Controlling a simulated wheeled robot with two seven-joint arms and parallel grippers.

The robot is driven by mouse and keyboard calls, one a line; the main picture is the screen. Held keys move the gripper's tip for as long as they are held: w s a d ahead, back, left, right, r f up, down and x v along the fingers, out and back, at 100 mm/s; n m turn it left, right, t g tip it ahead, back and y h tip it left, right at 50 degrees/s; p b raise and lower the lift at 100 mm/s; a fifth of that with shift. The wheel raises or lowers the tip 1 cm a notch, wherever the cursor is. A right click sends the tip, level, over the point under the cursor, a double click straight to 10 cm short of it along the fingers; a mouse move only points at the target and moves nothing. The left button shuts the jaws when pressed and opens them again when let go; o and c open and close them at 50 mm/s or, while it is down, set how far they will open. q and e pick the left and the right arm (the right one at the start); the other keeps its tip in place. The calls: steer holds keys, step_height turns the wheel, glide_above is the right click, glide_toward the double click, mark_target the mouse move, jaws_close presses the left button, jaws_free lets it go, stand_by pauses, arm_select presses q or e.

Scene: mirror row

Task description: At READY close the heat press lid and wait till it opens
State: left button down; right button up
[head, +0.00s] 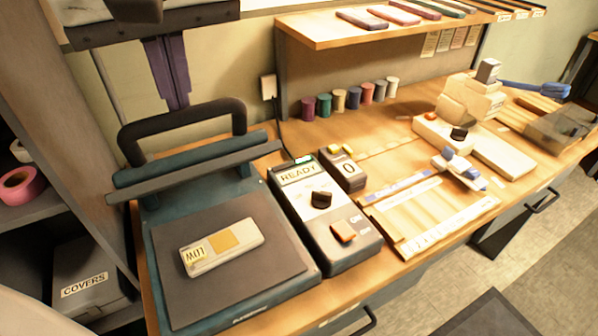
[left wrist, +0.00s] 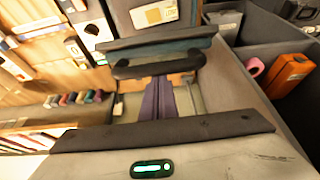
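The heat press has a teal base with a dark lower plate (head: 270,262). Its lid (head: 195,172) stands raised at the back, with a black U-shaped handle (head: 135,143) on it. A pale piece with a tan square and a label (head: 222,247) lies on the plate. The control box display (head: 297,171) reads READY. My left gripper (head: 180,104) has its purple fingers together, with tips right at the far side of the handle; I cannot tell whether they touch. In the left wrist view the fingers (left wrist: 163,80) point at the handle (left wrist: 155,68). My right gripper is not in view.
A small counter box (head: 345,170) showing 0 stands beside the control box. Several coloured spools (head: 353,97) line the wall under a shelf (head: 345,38). A wooden board (head: 430,215) lies right of the press. A COVERS bin (head: 85,285) is at lower left.

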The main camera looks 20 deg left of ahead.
mark_target(184, 119)
arm_select(q)
steer(key=shift+d+f, duration=0.1)
steer(key=shift+f, duration=0.05)
steer(key=shift+s+d+f+b, duration=0.7)
steer(key=shift+d+f+b, duration=0.1)
steer(key=shift+f+b, duration=0.1)
steer(key=shift+s+d+f, duration=0.15)
steer(key=shift+s+d, duration=0.05)
steer(key=shift+d, duration=0.05)
steer(key=shift+s+d+f+b, duration=0.35)
steer(key=shift+d+f+b, duration=0.1)
steer(key=shift+f+b, duration=0.2)
steer(key=shift+s+d+f+b, duration=0.4)
steer(key=shift+f+b, duration=0.15)
steer(key=shift+f, duration=0.1)
steer(key=shift+d, duration=0.2)
steer(key=shift+s, duration=0.1)
